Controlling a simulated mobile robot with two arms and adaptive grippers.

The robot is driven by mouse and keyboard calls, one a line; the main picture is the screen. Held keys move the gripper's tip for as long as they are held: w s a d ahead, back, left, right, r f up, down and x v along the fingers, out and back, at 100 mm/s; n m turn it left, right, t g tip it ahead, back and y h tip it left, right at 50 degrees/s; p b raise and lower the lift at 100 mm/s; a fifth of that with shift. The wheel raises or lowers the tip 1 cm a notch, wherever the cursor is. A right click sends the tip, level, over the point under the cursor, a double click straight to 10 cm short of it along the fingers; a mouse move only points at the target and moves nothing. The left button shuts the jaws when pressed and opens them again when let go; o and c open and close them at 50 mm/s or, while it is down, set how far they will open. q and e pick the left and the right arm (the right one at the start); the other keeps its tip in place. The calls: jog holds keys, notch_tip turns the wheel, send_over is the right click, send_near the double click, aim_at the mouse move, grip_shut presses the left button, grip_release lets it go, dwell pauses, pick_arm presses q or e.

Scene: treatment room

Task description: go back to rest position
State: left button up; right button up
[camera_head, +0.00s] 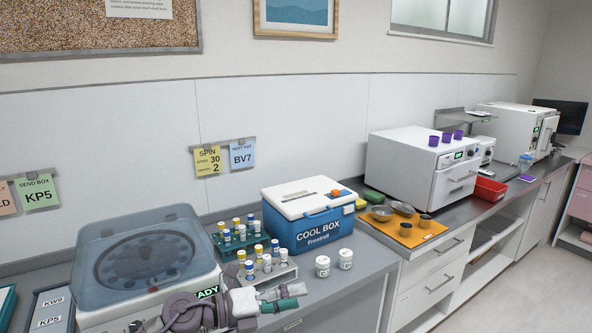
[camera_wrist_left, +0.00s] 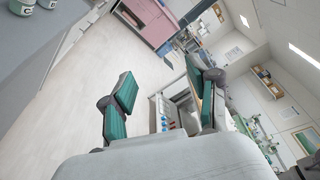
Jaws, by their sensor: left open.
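My left gripper (camera_head: 286,297) is low in the middle of the head view, in front of the tube racks and over the counter's front edge. Its arm comes in from the left, past the centrifuge (camera_head: 148,258). In the left wrist view the two green-padded fingers of my left gripper (camera_wrist_left: 162,88) stand wide apart with nothing between them. Behind them are the pale floor and distant furniture. My right gripper is in neither view.
Tube racks (camera_head: 283,273), two white jars (camera_head: 322,266) and a blue cool box (camera_head: 308,231) stand on the counter right of the centrifuge. Farther right are an orange tray (camera_head: 408,238) with bowls and a white oven-like device (camera_head: 405,165). Open floor (camera_head: 515,270) lies at right.

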pick_arm(q)
jog(key=s+a+r+n+t+y, duration=0.15)
jog(key=a+n+t+y, duration=0.45)
jog(key=n+t, duration=1)
jog(key=s+a+f+n+g+y, duration=0.45)
jog(key=a+f+n+y, duration=0.35)
jog(key=n, duration=0.4)
jog(key=s+a+f+n+g, duration=0.2)
jog(key=s+f+g, duration=0.3)
jog(key=s, duration=0.4)
jog(key=s+a+f+n+g+y, duration=0.1)
jog(key=s+a+f+n+g, duration=0.15)
jog(key=s+f+g, duration=0.4)
jog(key=s+a+f+n+g, duration=0.1)
jog(key=s+f+n+g, duration=0.15)
jog(key=s, duration=0.85)
notch_tip(320, 180, down, 26)
jog(key=s+f+g, duration=0.1)
jog(key=s+a+f+g, duration=0.1)
jog(key=s+a+f, duration=0.2)
jog(key=s+f, duration=1.3)
jog(key=shift+s+f+y+b, duration=0.3)
jog(key=shift+s+f+b, duration=0.1)
jog(key=shift+s, duration=0.2)
